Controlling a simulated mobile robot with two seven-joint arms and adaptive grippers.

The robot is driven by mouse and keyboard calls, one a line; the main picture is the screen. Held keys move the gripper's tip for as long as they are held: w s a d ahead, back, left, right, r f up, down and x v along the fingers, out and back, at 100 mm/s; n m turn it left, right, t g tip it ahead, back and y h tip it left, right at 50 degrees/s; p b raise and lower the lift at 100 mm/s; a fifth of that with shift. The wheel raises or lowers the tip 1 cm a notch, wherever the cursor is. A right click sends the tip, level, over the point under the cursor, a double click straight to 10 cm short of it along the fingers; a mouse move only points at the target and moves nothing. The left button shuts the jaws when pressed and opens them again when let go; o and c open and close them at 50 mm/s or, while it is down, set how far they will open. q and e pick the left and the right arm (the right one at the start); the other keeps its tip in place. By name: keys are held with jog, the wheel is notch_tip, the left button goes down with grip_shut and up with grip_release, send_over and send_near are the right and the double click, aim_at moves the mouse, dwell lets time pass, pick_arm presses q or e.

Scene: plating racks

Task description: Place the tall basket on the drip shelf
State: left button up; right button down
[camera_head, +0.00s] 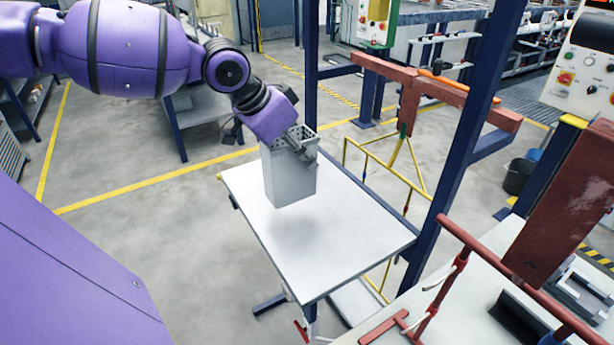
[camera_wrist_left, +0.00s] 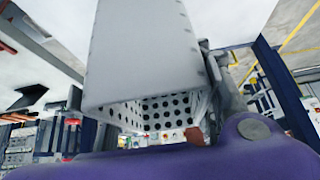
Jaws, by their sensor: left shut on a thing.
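The tall basket (camera_head: 290,178) is a grey, open-topped box with perforated walls, held roughly upright above a white tabletop (camera_head: 345,245). A soft shadow lies under it, and its base looks a little clear of the surface. My left gripper (camera_head: 302,146) is shut on the basket's upper rim at its right side. In the left wrist view the basket (camera_wrist_left: 145,50) fills the upper middle, with its holed inside wall showing. I cannot tell for sure whether the white tabletop is the drip shelf. My right gripper is not in view.
A blue post (camera_head: 455,130) and a red bracket (camera_head: 410,95) stand right of the tabletop. A yellow tube frame (camera_head: 385,165) hangs there. A bench with red rails (camera_head: 510,270) is at the lower right. The tabletop's front half is clear.

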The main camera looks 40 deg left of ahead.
aim_at(303, 168)
pick_arm(q)
jog(key=shift+w+a+f, duration=0.2)
jog(key=shift+w+f, duration=0.4)
jog(key=shift+f, duration=0.2)
jog(key=shift+w+a+f+b, duration=0.25)
jog(key=shift+w+f+b, duration=0.05)
jog(key=shift+w+f, duration=0.25)
jog(key=shift+w, duration=0.05)
notch_tip(303, 168, down, 3)
jog(key=shift+a+f+b, duration=0.1)
jog(key=shift+b, duration=0.35)
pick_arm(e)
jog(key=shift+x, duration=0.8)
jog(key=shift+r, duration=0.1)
pick_arm(q)
jog(key=o, duration=1.3)
jog(key=shift+f, duration=0.1)
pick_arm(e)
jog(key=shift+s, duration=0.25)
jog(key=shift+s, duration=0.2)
